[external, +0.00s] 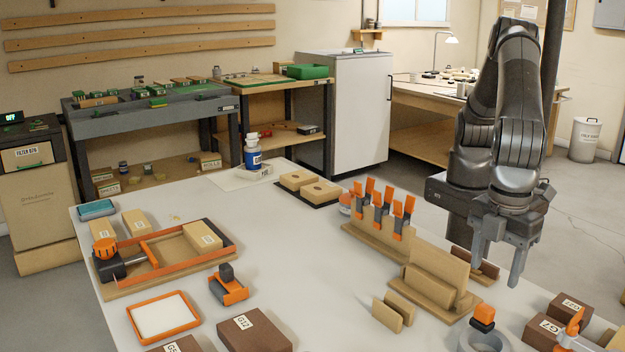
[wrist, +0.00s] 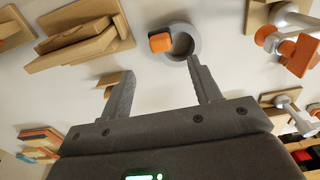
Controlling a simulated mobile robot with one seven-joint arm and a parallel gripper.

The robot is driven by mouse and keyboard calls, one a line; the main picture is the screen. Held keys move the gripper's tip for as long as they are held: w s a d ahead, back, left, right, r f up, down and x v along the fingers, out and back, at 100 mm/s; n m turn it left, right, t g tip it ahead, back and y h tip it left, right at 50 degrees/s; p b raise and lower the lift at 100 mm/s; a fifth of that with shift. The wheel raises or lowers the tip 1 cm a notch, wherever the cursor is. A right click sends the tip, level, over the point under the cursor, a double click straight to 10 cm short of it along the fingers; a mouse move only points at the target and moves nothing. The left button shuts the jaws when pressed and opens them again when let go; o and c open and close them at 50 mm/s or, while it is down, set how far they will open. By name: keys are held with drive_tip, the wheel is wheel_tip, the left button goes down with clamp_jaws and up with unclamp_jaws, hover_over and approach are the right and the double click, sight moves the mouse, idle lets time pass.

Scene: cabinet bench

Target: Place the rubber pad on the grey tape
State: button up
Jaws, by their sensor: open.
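The grey tape (external: 482,342) is a roll lying flat on the bench at the lower right of the external view. In the wrist view the grey tape (wrist: 194,40) shows as a ring just beyond my right finger. A small block (external: 484,315), orange with a dark side, appears to rest on the roll's rim. The block also shows in the wrist view (wrist: 160,42), at the ring's left side. I cannot tell for sure whether this block is the rubber pad. My gripper (external: 494,270) is open and empty above the bench, and its fingers (wrist: 157,68) are spread below the ring in the wrist view.
Wooden holders (external: 435,275) and orange clamps (external: 380,208) stand left of my gripper. Brown boxes (external: 545,332) and a clamp lie right of the tape.

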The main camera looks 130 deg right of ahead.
drive_tip(key=shift+r, duration=0.9)
drive_tip(key=s+d+r+t+y, duration=0.1)
drive_tip(key=s+d+r, duration=0.2)
drive_tip(key=d+r, duration=0.45)
drive_tip(key=s+d+r+t, duration=0.1)
drive_tip(key=s+d+r, duration=0.25)
drive_tip(key=d, duration=0.65)
drive_tip(key=s+d+r+y, duration=0.1)
drive_tip(key=s+d+r, duration=0.1)
drive_tip(key=d+r, duration=0.6)
drive_tip(key=s+d+f+t+h, duration=0.1)
drive_tip(key=s+d, duration=0.7)
drive_tip(key=s, duration=0.3)
drive_tip(key=s+d+f+t+h, duration=0.1)
drive_tip(key=s+d+f+t, duration=0.1)
drive_tip(key=s+d, duration=0.6)
drive_tip(key=shift+s+d+f+t, duration=0.25)
drive_tip(key=shift+s+f+t, duration=0.05)
drive_tip(key=shift+s, duration=1.45)
